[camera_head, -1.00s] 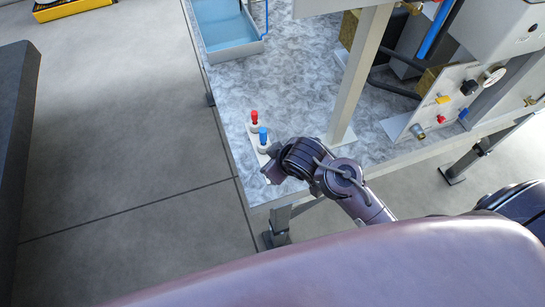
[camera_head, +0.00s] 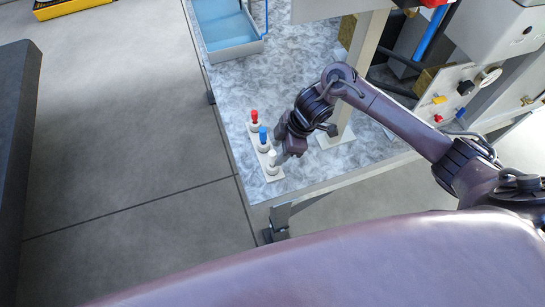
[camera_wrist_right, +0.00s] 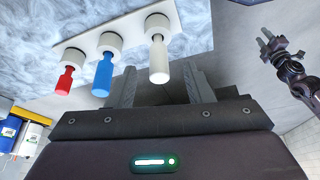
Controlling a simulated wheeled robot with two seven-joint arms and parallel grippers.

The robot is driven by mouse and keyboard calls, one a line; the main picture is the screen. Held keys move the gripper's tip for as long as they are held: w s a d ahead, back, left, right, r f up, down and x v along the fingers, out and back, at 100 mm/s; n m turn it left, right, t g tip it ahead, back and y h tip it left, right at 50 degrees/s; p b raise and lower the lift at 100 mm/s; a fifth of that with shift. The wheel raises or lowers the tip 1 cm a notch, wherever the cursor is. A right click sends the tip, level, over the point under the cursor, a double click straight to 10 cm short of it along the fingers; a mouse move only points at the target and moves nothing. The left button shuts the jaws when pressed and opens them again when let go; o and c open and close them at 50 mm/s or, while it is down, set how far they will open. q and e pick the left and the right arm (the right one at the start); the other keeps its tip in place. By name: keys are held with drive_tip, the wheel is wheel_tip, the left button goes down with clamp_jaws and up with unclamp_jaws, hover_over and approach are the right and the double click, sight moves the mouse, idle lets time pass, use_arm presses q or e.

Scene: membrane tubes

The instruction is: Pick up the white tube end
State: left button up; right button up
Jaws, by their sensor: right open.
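A white tube end (camera_head: 272,158) stands on a pale strip (camera_head: 273,175) at the near end of a row on the table. It also shows in the right wrist view (camera_wrist_right: 159,60), where it lies between my right gripper's two spread fingers. My right gripper (camera_head: 287,148) is open and close beside the white tube end on its right in the head view. In the right wrist view the fingers (camera_wrist_right: 162,88) are apart, and I cannot tell whether either touches the tube. A dark jointed part (camera_wrist_right: 290,68), seemingly my left arm's end, shows at the right wrist view's edge.
A blue tube end (camera_head: 263,134) and a red tube end (camera_head: 254,116) stand in the same row. A pale upright post (camera_head: 350,95) rises right of the gripper. A blue tray (camera_head: 232,50) sits at the back. The marbled tabletop between is clear.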

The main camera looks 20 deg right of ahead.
sight(273, 158)
drive_tip(key=shift+p+x, duration=0.6)
drive_tip(key=shift+x, duration=2.15)
drive_tip(key=shift+c, duration=0.4)
clamp_jaws()
